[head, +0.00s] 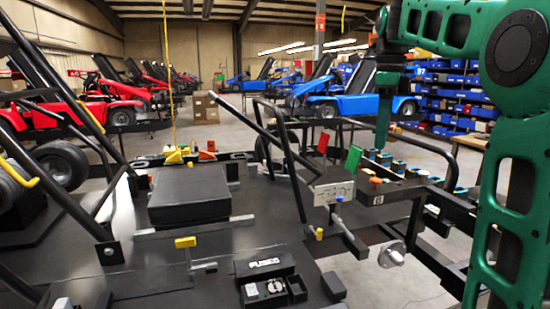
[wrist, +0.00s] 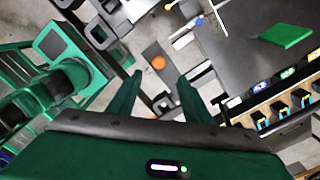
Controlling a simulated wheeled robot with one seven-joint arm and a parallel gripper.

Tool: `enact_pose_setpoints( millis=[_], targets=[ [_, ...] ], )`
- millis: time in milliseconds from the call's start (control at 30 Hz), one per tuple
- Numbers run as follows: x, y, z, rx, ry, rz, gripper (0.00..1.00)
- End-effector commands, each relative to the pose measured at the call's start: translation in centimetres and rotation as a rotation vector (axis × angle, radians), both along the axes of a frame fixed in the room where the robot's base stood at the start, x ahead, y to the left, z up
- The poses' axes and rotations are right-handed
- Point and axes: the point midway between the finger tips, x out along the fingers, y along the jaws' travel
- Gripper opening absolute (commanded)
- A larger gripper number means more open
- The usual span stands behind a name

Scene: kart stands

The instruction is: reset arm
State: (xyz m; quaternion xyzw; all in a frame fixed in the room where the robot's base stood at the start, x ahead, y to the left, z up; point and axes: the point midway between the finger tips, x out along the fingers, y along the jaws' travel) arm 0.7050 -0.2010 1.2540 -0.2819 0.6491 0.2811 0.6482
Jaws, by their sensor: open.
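My gripper (wrist: 158,80) is open in the wrist view, with its two dark green fingers apart and nothing held between them. An orange round knob (wrist: 158,62) shows beyond the gap between the fingertips, on the frame below. In the head view my green arm comes in from the right and reaches down behind the kart frame's right side. The fingers are hard to make out there. An orange knob (head: 376,181) sits on a dark bracket just below the arm's end.
A green flag (head: 353,158) and red flag (head: 323,142) rise near a white panel (head: 333,193). Several blue-and-yellow parts (wrist: 285,110) sit in a row close by. A black box (head: 188,193) and a FUSES box (head: 264,264) lie on the kart floor. Bars surround the arm; open floor (head: 375,280) shows lower right.

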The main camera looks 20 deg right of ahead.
Motion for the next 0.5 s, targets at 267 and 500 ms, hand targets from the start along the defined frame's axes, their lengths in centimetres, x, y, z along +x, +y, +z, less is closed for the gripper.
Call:
enact_pose_setpoints(
  millis=[267, 500],
  targets=[
    [-3.0, 0.0, -2.8, 0.002, 0.002, 0.209, 0.45],
    [-9.6, -0.1, -9.1, 0.005, 0.0, 0.64, 0.45]
  ],
)
